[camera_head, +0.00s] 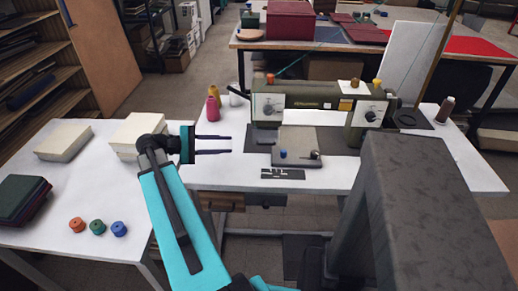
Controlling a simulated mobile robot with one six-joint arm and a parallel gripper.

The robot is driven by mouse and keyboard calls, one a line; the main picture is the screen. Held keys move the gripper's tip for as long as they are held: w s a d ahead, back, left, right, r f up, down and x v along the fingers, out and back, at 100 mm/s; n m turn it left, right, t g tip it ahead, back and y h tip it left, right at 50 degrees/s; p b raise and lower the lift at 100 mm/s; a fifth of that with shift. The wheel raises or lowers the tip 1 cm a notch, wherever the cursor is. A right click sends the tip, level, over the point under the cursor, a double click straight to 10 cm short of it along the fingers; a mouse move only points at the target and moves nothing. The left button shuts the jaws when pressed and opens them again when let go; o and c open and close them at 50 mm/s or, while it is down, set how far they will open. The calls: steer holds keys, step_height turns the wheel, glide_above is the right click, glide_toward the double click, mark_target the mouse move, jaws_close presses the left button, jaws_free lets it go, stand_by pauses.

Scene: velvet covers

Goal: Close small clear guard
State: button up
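I cannot clearly pick out a small clear guard. An olive sewing machine (320,103) stands on the white table. A grey plate (297,139) lies at its front, with a small blue knob (283,153) and a dark knob (315,155) on its front part. My gripper (229,144) points right, left of the plate. Its two dark fingers are apart with nothing visible between them. It appears clear of the machine in this view, though its height above the table is hard to judge.
Thread cones (212,108) stand left of the machine, behind my gripper. Cream blocks (64,143), dark books (22,198) and small spools (97,228) rest on the left table. A dark slotted piece (283,174) lies before the plate. A brown spool (445,109) stands at right.

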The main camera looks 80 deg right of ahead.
mark_target(261, 144)
steer(key=shift+s, duration=0.2)
steer(key=shift+p+x, duration=0.95)
steer(key=shift+x, duration=6)
steer(key=shift+f, duration=0.1)
jaws_close()
